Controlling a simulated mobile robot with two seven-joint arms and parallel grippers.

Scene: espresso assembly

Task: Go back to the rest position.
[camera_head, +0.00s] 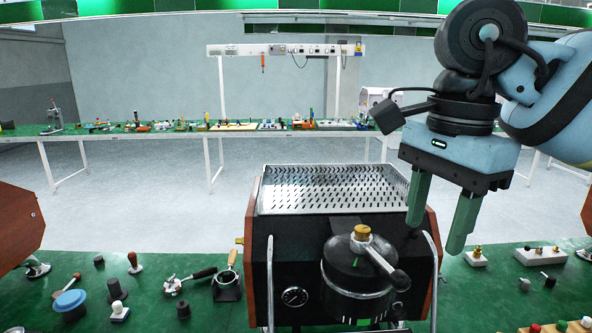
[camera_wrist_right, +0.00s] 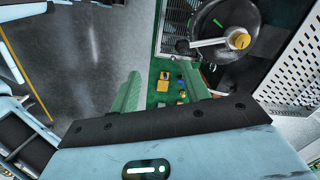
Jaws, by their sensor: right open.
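My right gripper (camera_head: 440,212) hangs from the upper right in the head view, its two green fingers pointing down and apart. It is open and empty, just right of the espresso machine (camera_head: 288,265) and above the green table (camera_head: 500,290). In the right wrist view my gripper (camera_wrist_right: 162,82) shows its two fingers spread, with small parts on the table far below between them. The machine's round black group head (camera_wrist_right: 225,30) with a brass knob shows at the top right there. My left gripper is not in view.
Left of the machine stand a portafilter (camera_head: 228,280), a tamper (camera_head: 134,262) and a blue-lidded item (camera_head: 70,303). Small switch blocks (camera_head: 541,255) sit at the right. A long workbench (camera_head: 200,130) stands at the back, with open floor between.

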